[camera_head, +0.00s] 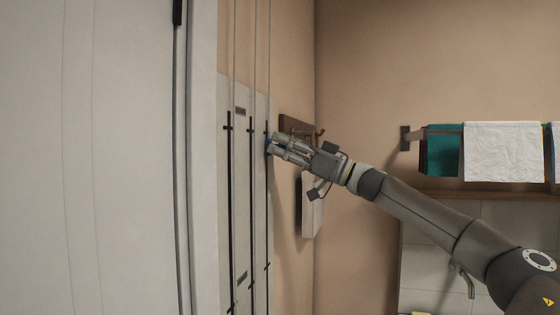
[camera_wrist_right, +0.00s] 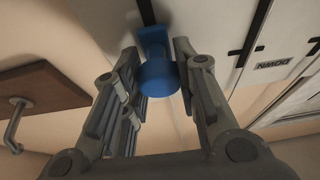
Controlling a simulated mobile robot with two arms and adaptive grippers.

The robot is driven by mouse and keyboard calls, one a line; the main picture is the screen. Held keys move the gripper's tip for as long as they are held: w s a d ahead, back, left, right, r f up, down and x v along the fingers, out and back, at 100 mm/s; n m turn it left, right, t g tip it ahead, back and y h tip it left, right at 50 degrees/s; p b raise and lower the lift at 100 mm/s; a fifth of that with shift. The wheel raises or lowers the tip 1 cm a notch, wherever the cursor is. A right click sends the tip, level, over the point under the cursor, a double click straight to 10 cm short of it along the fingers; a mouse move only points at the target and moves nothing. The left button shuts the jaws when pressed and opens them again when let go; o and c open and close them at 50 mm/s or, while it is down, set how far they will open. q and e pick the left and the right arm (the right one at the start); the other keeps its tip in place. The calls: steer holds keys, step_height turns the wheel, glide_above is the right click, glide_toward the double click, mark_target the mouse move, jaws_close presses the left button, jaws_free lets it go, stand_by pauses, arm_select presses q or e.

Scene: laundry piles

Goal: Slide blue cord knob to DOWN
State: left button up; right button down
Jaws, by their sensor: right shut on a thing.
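The blue cord knob (camera_wrist_right: 158,68) shows large between the fingers in the right wrist view, in front of a dark slot on a pale panel. In the head view only a sliver of the knob (camera_head: 268,145) shows at the fingertips. My right gripper (camera_head: 273,145) is shut on it, near the upper end of the rightmost slot; it also shows in the wrist view (camera_wrist_right: 158,72). A small label (camera_head: 240,111) near the panel's top is unreadable in the head view. My left gripper is not in view.
The panel (camera_head: 240,180) has several vertical cords and dark slots. A wooden hook board (camera_head: 296,124) is close behind my right gripper, with a white item (camera_head: 312,205) below. Towels (camera_head: 503,152) hang on a rail at the right. A large pale surface (camera_head: 90,160) fills the left.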

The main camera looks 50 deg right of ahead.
steer(key=shift+r+p, duration=0.7)
steer(key=shift+r, duration=0.75)
steer(key=c, duration=1.1)
jaws_free()
steer(key=shift+s, duration=0.1)
steer(key=shift+v, duration=5.95)
steer(key=shift+f, duration=0.1)
